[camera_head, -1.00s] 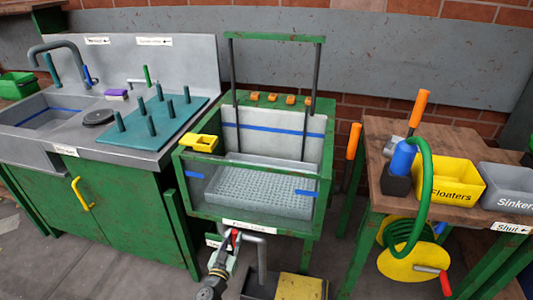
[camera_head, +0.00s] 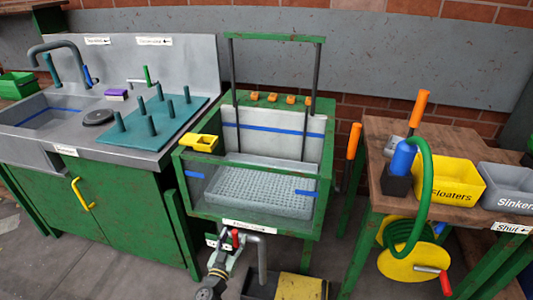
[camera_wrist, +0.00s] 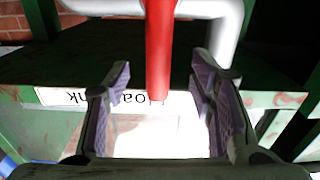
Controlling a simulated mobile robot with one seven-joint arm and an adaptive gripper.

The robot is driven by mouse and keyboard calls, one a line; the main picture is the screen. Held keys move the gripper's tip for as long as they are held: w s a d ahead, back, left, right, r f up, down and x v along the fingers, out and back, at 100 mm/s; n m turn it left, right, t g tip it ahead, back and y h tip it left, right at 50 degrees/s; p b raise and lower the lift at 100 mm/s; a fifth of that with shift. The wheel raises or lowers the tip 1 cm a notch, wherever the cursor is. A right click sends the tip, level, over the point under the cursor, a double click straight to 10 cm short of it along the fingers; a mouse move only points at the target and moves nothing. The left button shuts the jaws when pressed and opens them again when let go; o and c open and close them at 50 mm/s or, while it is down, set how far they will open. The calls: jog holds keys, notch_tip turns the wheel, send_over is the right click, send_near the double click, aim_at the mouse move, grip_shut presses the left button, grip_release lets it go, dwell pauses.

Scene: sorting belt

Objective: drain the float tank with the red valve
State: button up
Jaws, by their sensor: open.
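The float tank (camera_head: 255,223) is a green-framed tank with clear front panels, blue level marks and a grey perforated tray inside. I cannot tell its water level. The red valve handle (camera_head: 235,238) is below its front, by a grey pipe (camera_head: 262,255). In the wrist view the red handle (camera_wrist: 160,45) hangs down from the pipe between the fingertips of my gripper (camera_wrist: 160,85). The fingers are open, with a gap on each side of the handle. In the head view my gripper (camera_head: 222,260) is just below the handle, partly covering the valve.
A sink bench (camera_head: 130,200) is on the left. A wooden table (camera_head: 375,150) on the right carries a yellow Floaters bin (camera_head: 455,180) and a grey Sinkers bin (camera_head: 508,185). A hose reel (camera_head: 405,262) hangs below it.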

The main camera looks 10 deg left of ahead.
jog(key=s, duration=0.8)
jog(key=shift+a, duration=0.15)
